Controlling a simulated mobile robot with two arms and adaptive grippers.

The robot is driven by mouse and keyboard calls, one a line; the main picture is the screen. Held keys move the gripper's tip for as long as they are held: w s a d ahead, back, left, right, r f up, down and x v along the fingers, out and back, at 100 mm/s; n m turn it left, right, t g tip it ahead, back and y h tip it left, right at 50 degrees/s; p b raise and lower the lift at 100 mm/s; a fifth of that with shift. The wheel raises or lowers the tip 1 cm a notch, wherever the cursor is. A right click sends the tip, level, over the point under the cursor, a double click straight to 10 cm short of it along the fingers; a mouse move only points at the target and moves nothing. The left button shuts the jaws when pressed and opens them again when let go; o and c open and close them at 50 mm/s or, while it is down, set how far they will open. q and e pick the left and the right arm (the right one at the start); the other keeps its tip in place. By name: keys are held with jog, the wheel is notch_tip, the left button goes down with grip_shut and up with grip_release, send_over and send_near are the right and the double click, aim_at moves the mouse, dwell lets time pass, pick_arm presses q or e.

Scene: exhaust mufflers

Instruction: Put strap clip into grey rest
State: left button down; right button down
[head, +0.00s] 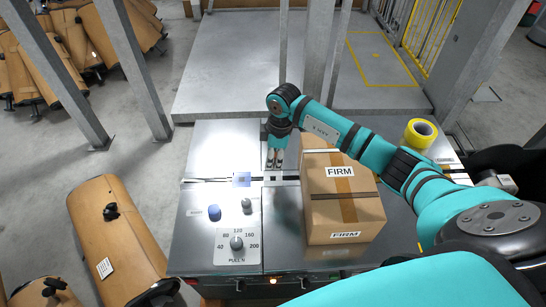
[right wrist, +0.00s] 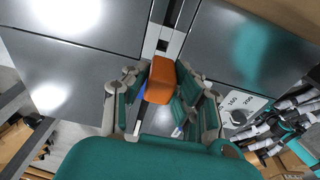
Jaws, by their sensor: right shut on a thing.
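My right gripper (head: 275,160) reaches down over the machine's metal top, left of the cardboard box. In the right wrist view, the right gripper (right wrist: 160,100) is shut on an orange block-shaped piece, which I take to be the strap clip (right wrist: 160,80). The clip is not made out in the head view, where the gripper hides it. Below the gripper a narrow pale slot with dark square spots (right wrist: 163,45) crosses the metal top. I cannot tell for sure which part is the grey rest. My left gripper is not in view.
A cardboard box (head: 325,205) marked FIRM stands on the machine top (head: 195,150), right of the gripper. A yellow tape roll (head: 420,135) lies further right. A dial panel (head: 237,246), a blue knob (head: 214,213) and a dark knob (head: 247,206) are at the front left.

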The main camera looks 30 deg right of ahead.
jog(key=shift+f, duration=0.15)
notch_tip(320, 180, down, 6)
jog(key=b, duration=0.5)
jog(key=shift+r, duration=0.2)
jog(key=shift+p, duration=0.6)
dwell(2.1)
